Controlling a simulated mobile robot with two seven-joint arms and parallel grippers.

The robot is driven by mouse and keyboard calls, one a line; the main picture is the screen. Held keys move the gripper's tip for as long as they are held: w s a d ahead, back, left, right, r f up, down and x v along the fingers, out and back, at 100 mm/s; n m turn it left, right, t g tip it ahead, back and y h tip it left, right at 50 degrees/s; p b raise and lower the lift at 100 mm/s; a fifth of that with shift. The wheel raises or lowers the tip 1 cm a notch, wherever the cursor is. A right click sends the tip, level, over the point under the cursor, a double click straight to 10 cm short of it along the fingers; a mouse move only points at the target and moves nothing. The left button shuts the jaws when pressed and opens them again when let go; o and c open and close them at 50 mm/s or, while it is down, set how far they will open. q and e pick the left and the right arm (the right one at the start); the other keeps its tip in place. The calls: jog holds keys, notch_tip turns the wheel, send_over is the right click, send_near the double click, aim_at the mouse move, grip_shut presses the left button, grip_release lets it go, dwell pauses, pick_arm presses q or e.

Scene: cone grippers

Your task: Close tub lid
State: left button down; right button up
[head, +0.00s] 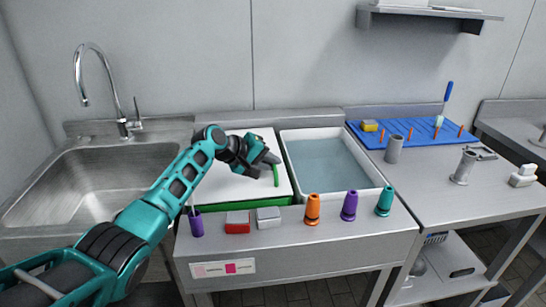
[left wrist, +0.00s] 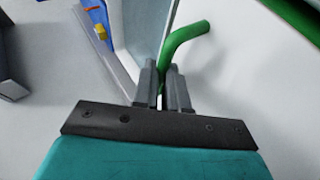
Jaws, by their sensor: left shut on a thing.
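A white tub (head: 385,180) with a pale blue-grey inside stands open on the steel counter. Left of it lies a flat white panel (head: 235,180) with a green front edge, which looks like the lid. A green curved handle (head: 276,178) stands near the panel's right side. My left gripper (head: 270,164) reaches over the panel and is shut on the handle. In the left wrist view the green handle (left wrist: 186,38) runs down between the grey fingertips (left wrist: 163,98). The fingers hide its lower end. My right gripper is not in view.
Orange (head: 312,210), purple (head: 349,206) and teal (head: 384,202) cones stand along the front edge. Red (head: 237,222) and grey (head: 268,218) blocks and a purple cup (head: 196,223) sit front left. A sink (head: 100,175) is at left, a blue pegboard (head: 400,130) at right.

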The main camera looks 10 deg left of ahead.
pick_arm(q)
jog(key=shift+w+d+r, duration=0.15)
jog(key=shift+d+r, duration=0.1)
jog(key=shift+d, duration=0.35)
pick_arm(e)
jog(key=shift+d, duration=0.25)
pick_arm(q)
jog(key=c, duration=1.3)
grip_release()
jog(key=shift+d+f, duration=0.1)
jog(key=shift+d, duration=0.05)
jog(key=shift+o, duration=0.6)
jog(key=shift+f, duration=0.25)
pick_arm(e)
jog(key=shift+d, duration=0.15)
pick_arm(q)
jog(key=shift+f, duration=0.1)
jog(key=shift+a, duration=0.25)
jog(key=shift+s+a+r, duration=0.25)
jog(key=shift+a+r, duration=0.05)
jog(key=p+v, duration=0.1)
jog(key=v, duration=1.1)
jog(key=shift+d+p, duration=0.2)
jog(key=shift+p, duration=0.15)
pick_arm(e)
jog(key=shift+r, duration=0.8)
